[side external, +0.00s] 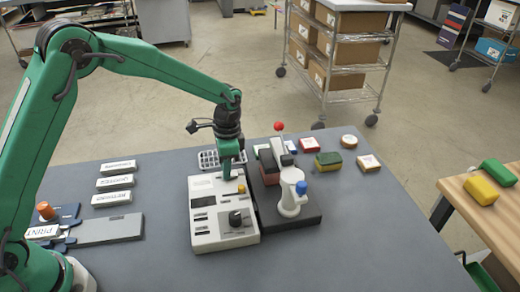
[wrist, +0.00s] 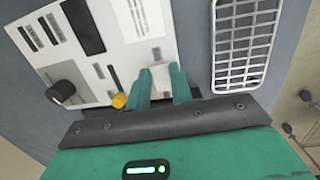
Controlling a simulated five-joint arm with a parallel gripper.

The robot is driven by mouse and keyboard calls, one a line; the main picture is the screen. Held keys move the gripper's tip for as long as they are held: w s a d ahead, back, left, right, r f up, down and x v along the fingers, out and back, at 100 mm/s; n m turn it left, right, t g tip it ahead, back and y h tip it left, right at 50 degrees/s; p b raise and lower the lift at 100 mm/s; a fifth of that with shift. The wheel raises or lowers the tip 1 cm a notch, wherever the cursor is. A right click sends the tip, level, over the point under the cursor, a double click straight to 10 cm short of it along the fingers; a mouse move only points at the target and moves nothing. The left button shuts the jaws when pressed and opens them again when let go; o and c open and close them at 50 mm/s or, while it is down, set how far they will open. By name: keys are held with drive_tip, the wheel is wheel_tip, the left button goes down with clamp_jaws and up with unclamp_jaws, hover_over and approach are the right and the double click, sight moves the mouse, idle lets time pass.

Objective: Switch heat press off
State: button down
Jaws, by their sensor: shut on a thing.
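The white control box (side external: 206,211) stands on the grey table, with a black knob (side external: 236,219) and a small orange-yellow button (side external: 241,188). The box also shows in the wrist view (wrist: 112,22), with the knob (wrist: 61,92) and the yellow button (wrist: 119,100). My gripper (wrist: 162,84) points down at the box's far right part. Its green fingers are shut on a small light grey switch (wrist: 160,72), close beside the yellow button. In the side view the fingers (side external: 233,172) hide the switch. The heat press (side external: 290,210) stands right of the box, with a red-balled lever (side external: 279,127).
A white wire basket (side external: 208,160) lies behind the box, close to my gripper; it is at the right in the wrist view (wrist: 243,40). Small coloured blocks sit behind the press. White labelled bars (side external: 115,182) lie at left. The front table is clear.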

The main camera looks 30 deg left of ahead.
drive_tip(key=shift+d, duration=0.25)
drive_tip(key=c, duration=1.2)
unclamp_jaws()
drive_tip(key=shift+c, duration=0.2)
drive_tip(key=shift+a, duration=0.1)
drive_tip(key=shift+r, duration=0.1)
drive_tip(key=r, duration=0.5)
drive_tip(key=w+r, duration=0.1)
drive_tip(key=r, duration=0.1)
drive_tip(key=shift+r, duration=0.3)
drive_tip(key=shift+s+r, duration=0.1)
